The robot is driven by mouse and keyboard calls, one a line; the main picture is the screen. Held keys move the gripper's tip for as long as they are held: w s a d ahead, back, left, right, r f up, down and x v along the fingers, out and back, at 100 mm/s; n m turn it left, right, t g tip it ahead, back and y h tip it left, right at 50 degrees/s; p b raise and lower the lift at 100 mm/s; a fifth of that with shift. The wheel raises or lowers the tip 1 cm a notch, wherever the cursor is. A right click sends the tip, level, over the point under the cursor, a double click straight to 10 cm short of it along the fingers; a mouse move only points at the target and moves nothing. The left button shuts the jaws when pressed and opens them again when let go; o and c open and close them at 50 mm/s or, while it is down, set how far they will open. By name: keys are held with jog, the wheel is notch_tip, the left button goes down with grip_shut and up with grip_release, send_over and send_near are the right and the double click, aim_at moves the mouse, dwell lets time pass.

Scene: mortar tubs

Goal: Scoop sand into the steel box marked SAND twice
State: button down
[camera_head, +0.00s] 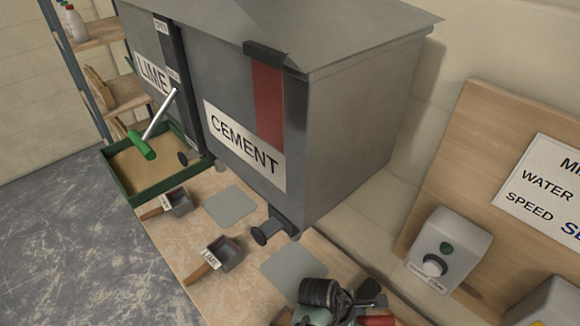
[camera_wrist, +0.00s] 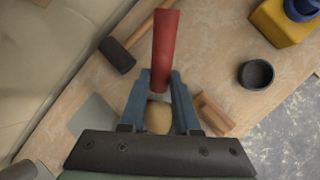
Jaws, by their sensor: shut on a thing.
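My gripper (camera_wrist: 162,80) is shut on a red cylindrical handle (camera_wrist: 166,40) in the wrist view; the working end of that tool is not clear. A green tray (camera_head: 165,190) of sand-coloured material (camera_head: 150,166) stands at the left in the head view. A tool with a green handle (camera_head: 141,146) and a bright shaft leans over it. I cannot read SAND on any box. A wooden piece (camera_wrist: 214,113) and a tan rounded shape (camera_wrist: 158,116) show by the fingers.
The LIME bin (camera_head: 153,75) and CEMENT bin (camera_head: 244,146) overhang the bench. A mallet (camera_wrist: 117,55), a black cup (camera_wrist: 257,74) and a yellow container (camera_wrist: 283,20) lie around my gripper. Switch boxes (camera_head: 449,250) are at the right.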

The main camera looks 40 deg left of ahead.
jog(key=shift+s+a+r+t+h+p, duration=0.15)
jog(key=shift+s+a+r+h, duration=0.15)
jog(key=shift+a, duration=0.2)
jog(key=shift+s+a+r+t+h+p, duration=0.1)
jog(key=shift+s+a+r+t+h, duration=0.15)
jog(key=shift+a, duration=0.25)
jog(key=shift+s+a+r+t+h+p, duration=0.15)
jog(key=shift+s+a+r, duration=0.15)
jog(key=shift+a, duration=0.2)
jog(key=s+a+h, duration=0.1)
jog(key=s+a+r+t, duration=0.1)
jog(key=shift+a+r+h, duration=0.2)
jog(key=shift+a+h, duration=0.2)
jog(key=shift+d, duration=0.1)
jog(key=w+d+f+y, duration=0.1)
jog(key=d, duration=0.1)
jog(key=w+d+f+g+y, duration=0.1)
jog(key=d, duration=0.1)
jog(key=w+d+f+g+y, duration=0.1)
jog(key=w+d, duration=0.1)
jog(key=shift+f+b, duration=0.1)
jog(key=shift+b, duration=0.2)
jog(key=w+d+f+g+y+b, duration=0.3)
jog(key=w+d+f+y+b, duration=0.1)
jog(key=w+d+f+b, duration=0.1)
jog(key=shift+d+f+m+y+b, duration=0.3)
jog(key=shift+d+f+b, duration=0.6)
jog(key=shift+d, duration=0.3)
